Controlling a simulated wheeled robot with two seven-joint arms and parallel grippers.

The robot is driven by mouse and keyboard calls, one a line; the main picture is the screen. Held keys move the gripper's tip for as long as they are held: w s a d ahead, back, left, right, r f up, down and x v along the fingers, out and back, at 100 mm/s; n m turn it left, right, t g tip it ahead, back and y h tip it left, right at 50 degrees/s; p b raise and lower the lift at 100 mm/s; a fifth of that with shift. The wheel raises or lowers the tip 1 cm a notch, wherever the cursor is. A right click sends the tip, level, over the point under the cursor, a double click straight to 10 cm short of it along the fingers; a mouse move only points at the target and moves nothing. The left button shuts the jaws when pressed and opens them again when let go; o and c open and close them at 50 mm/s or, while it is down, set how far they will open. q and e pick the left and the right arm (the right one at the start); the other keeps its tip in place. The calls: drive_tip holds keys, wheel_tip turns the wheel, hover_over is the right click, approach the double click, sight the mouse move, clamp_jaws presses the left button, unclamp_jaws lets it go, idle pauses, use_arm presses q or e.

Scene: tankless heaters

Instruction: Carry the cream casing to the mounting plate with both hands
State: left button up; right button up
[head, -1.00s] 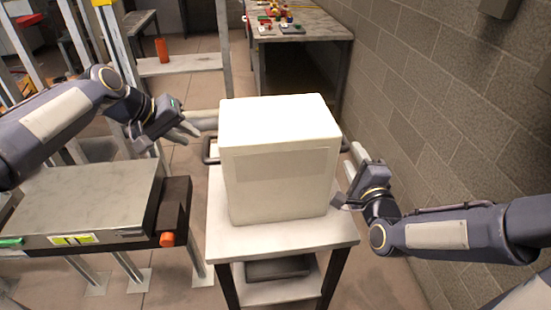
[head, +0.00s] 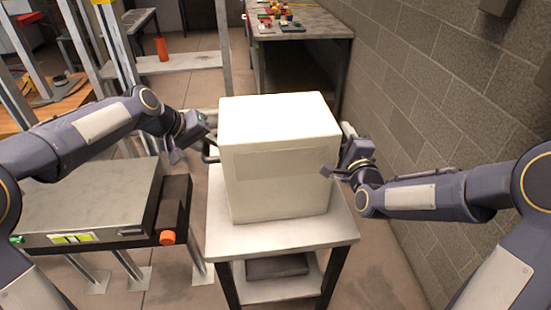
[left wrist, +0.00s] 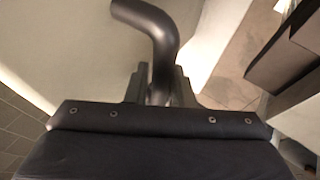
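The cream casing (head: 277,160) is a large box standing upright on a small light table (head: 230,240). A dark bent handle sticks out of its left side and shows large in the left wrist view (left wrist: 152,28). My left gripper (head: 196,142) is at that handle. In the left wrist view its fingers (left wrist: 160,88) lie on either side of the handle, very close to it. Whether they grip it is unclear. My right gripper (head: 338,152) is at the casing's right side, where the casing hides the handle and part of the fingers. The mounting plate is not identifiable.
A grey-topped bench (head: 85,200) with an orange knob (head: 168,238) stands close on the left. A block wall (head: 460,110) runs along the right. A workbench with small coloured parts (head: 300,30) is behind. Metal uprights (head: 222,45) rise at back left.

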use_arm(q)
clamp_jaws()
use_arm(e)
drive_tip(key=c, duration=0.5)
clamp_jaws()
idle(0.4)
use_arm(q)
drive_tip(key=shift+w+r, duration=0.1)
drive_tip(key=shift+r, duration=0.1)
use_arm(e)
drive_tip(key=shift+w+r, duration=0.1)
drive_tip(key=shift+r, duration=0.15)
